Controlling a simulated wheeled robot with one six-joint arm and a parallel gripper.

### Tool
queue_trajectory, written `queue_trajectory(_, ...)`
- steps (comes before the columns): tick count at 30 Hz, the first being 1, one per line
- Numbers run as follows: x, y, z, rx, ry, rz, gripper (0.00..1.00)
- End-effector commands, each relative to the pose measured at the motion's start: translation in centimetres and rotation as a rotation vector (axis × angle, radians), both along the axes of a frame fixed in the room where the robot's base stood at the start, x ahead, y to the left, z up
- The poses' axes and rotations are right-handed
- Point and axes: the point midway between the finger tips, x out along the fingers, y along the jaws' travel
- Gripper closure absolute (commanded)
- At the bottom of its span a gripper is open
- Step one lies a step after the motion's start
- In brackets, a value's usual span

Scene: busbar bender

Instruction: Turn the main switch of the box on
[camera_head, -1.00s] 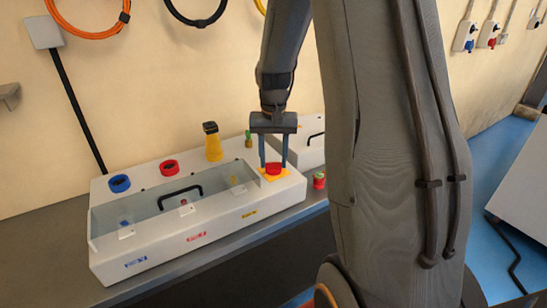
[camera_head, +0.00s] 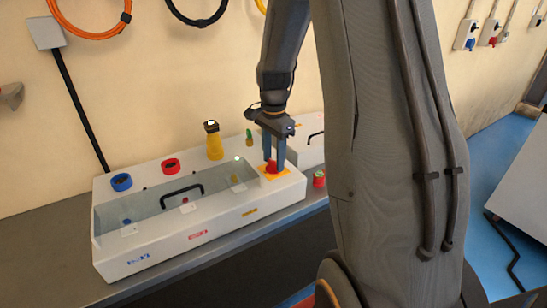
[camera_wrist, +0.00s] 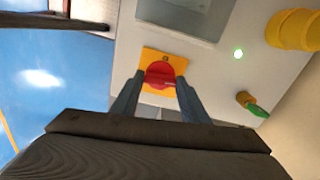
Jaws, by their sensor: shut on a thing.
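The box (camera_head: 165,255) is a long white unit on the bench with a clear lid over its middle. Its main switch (camera_head: 271,169) is a red knob on a yellow plate at the right end of the top. In the wrist view the red switch (camera_wrist: 160,75) sits between the fingers of my gripper (camera_wrist: 155,90). In the head view my gripper (camera_head: 273,167) points down and its fingers are shut on the red knob, hiding part of it.
Blue (camera_head: 121,182) and red (camera_head: 171,166) round parts and a yellow cylinder (camera_head: 213,146) stand along the box's back. A red and green piece (camera_head: 319,179) stands right of the box. A second white unit (camera_head: 308,145) is behind. The bench front (camera_head: 200,267) is clear.

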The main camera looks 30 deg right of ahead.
Motion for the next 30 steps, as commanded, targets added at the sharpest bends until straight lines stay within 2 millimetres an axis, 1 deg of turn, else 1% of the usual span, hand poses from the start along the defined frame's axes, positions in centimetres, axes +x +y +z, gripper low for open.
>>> queue_trajectory(3,0.09,-0.09,0.11,-0.002,-0.003,-0.056,0.82)
queue_trajectory(9,0.1,-0.1,0.12,-0.002,-0.003,-0.115,0.82)
queue_trajectory(25,0.11,-0.11,0.14,-0.002,-0.003,-0.137,0.82)
queue_trajectory(26,0.12,-0.11,0.14,-0.002,-0.003,-0.137,0.56)
queue_trajectory(28,0.11,-0.09,0.12,-0.002,-0.003,-0.137,0.44)
queue_trajectory(29,0.09,-0.09,0.11,-0.002,-0.003,-0.137,0.41)
queue_trajectory(30,0.09,-0.07,0.1,-0.001,-0.003,-0.136,0.41)
